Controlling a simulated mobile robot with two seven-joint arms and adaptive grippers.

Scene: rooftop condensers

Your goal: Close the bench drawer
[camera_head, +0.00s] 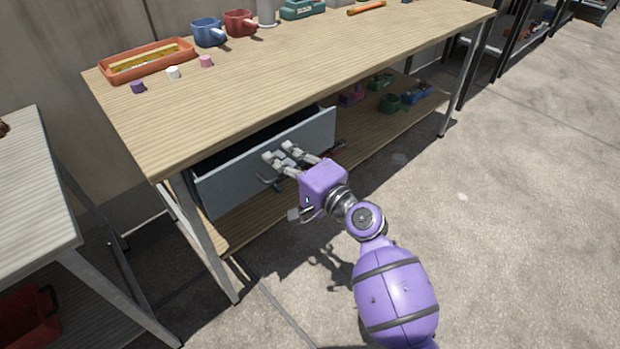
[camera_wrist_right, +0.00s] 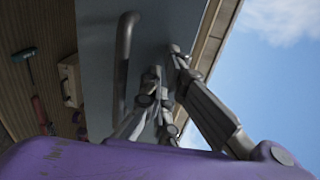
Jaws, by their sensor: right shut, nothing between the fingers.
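The bench drawer (camera_head: 220,183) is a grey box under the left part of the wooden bench (camera_head: 300,75). It is pulled partly out, and its dark inside shows behind the front panel. My right gripper (camera_head: 275,158) is shut and empty at the drawer's front panel, near the upper edge. In the right wrist view the gripper (camera_wrist_right: 165,90) is against or very close to the grey drawer front (camera_wrist_right: 150,30); I cannot tell whether it touches. The bar handle (camera_wrist_right: 123,60) is beside the fingers, not between them. My left gripper is not in view.
Another table (camera_head: 35,190) stands at the left. The concrete floor at right is clear.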

